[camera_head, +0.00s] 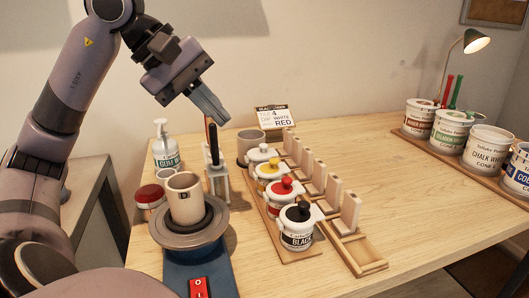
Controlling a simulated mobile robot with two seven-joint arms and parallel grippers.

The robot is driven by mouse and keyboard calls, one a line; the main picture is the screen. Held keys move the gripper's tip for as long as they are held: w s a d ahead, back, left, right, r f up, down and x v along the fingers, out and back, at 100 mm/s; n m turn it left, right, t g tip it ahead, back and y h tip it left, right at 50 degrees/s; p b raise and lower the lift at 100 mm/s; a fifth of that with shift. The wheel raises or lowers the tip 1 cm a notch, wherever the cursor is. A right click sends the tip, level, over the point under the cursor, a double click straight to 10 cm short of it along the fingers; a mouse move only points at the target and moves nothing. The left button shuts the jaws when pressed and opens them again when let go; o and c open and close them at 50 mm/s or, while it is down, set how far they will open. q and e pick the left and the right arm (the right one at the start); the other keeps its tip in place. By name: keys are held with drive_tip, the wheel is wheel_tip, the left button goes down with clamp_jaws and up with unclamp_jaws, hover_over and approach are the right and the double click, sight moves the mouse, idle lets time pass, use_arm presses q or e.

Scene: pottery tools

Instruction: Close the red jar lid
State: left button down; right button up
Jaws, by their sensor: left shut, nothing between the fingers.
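The red-lidded jar (280,196) stands in a row of small white jars, between the black-lidded jar (297,232) in front and the yellow-lidded jar (268,174) behind. Its red lid (281,186) with a round knob sits at the jar's top; I cannot tell whether it is fully seated. My left gripper (222,116) is shut and empty, raised in the air to the left of and above the jar row, apart from the jars. My right gripper is not in view.
Upright wooden tiles (334,188) line the jars' right side. A sign (274,117) stands behind. The table's middle right is clear.

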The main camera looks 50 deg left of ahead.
use_arm(q)
drive_tip(key=p, duration=0.2)
approach(284, 179)
drive_tip(key=x, duration=0.3)
drive_tip(key=shift+d+f, duration=0.15)
drive_tip(key=shift+f, duration=0.25)
drive_tip(key=shift+w+f, duration=0.2)
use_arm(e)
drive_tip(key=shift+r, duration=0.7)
use_arm(q)
drive_tip(key=shift+w, duration=0.1)
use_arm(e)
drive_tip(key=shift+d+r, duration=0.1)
